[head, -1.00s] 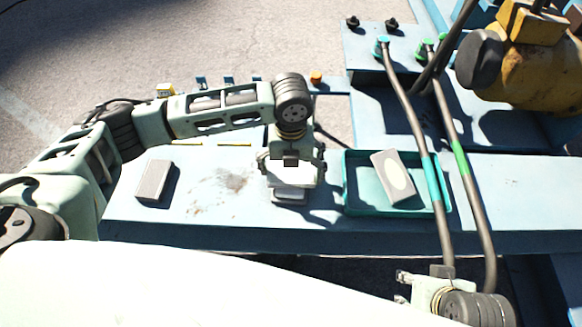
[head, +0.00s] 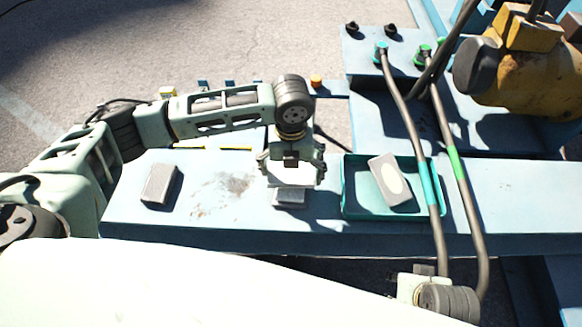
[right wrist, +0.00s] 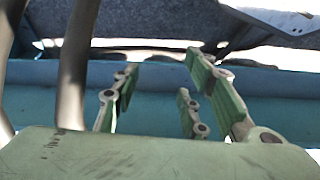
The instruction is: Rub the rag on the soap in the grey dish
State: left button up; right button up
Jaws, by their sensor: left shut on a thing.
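My left gripper (head: 291,174) points down over the middle of the blue bench, shut on a white thing (head: 290,171) that looks like the rag. A grey block-like piece (head: 290,198) shows just below it; I cannot tell whether they touch. To the right, a grey dish (head: 379,170) with a pale oval soap (head: 396,184) lies tilted in a teal tray (head: 349,206). The left gripper is apart from this dish. My right gripper (right wrist: 162,66) is open and empty in the right wrist view, with the bench's blue edge beyond it.
A grey block (head: 160,184) lies on the blue bench (head: 330,239) at the left. Two dark hoses with teal (head: 429,182) and green (head: 456,162) bands hang past the tray's right side. A yellow machine (head: 520,70) stands at the upper right.

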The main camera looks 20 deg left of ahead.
aim_at(291, 172)
pick_arm(q)
jog(key=shift+r, duration=0.25)
jog(key=shift+r+p, duration=0.45)
jog(key=shift+p, duration=0.2)
jog(key=shift+r+p, duration=0.55)
jog(key=shift+p, duration=0.15)
jog(key=shift+r+p, duration=0.55)
jog(key=shift+p, duration=0.1)
jog(key=shift+r+p, duration=0.55)
jog(key=shift+p, duration=0.2)
pick_arm(e)
jog(key=s+f, duration=0.3)
jog(key=f, duration=0.6)
jog(key=s+f+g, duration=0.1)
jog(key=s+f, duration=0.2)
jog(key=f, duration=0.6)
jog(key=shift+s+d+f, duration=0.2)
jog(key=shift+s+d, duration=0.1)
jog(key=shift+d, duration=0.05)
